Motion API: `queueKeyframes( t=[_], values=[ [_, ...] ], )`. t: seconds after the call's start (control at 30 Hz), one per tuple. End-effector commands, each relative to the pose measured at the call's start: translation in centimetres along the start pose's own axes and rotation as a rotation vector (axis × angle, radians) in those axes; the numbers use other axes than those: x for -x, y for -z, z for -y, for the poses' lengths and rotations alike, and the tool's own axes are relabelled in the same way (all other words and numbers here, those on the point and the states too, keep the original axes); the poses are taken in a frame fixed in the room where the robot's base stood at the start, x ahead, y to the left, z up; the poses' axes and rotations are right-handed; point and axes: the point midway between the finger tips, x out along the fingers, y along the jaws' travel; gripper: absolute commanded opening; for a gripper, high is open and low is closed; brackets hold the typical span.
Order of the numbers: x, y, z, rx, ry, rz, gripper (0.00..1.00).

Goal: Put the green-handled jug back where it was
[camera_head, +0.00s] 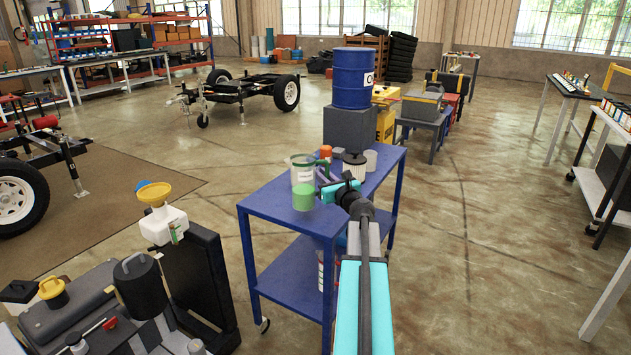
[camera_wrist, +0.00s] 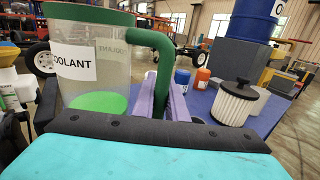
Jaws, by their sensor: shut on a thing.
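The jug (camera_head: 304,172) is clear, with a green rim, a green handle and a white COOLANT label, and green liquid in its lower part. It is upright over the left part of the blue cart's top (camera_head: 272,205); I cannot tell whether its base touches. In the wrist view the jug (camera_wrist: 92,78) fills the left side. My gripper (camera_wrist: 165,98) has its purple fingers shut on the green handle (camera_wrist: 157,45), from the near side. The handle's lower end is hidden between the fingers. My gripper is partly hidden behind my wrist in the head view.
A blue drum (camera_head: 353,80) stands behind. A yellow funnel on a white container (camera_head: 163,222) stands left.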

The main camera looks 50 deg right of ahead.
Motion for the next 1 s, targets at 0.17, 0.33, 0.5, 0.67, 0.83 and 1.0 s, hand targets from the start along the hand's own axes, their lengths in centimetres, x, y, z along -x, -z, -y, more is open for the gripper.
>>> queueKeyframes(
  t=[0.17, 0.33, 0.5, 0.67, 0.83, 1.0],
  values=[
    [-0.9, 0.1, 1.2, -0.002, 0.001, 0.001, 0.00],
    [-1.1, 0.1, 1.2, -0.002, -0.001, 0.001, 0.00],
    [-1.1, 0.1, 1.1, -0.002, -0.002, 0.001, 0.00],
    [-1.1, 0.4, 1.1, -0.002, -0.002, 0.001, 0.00],
    [-0.9, 1.7, 1.3, -0.002, 0.000, 0.001, 0.00],
    [-0.9, 3.2, 1.4, -0.003, 0.001, 0.001, 0.00]
  ],
)
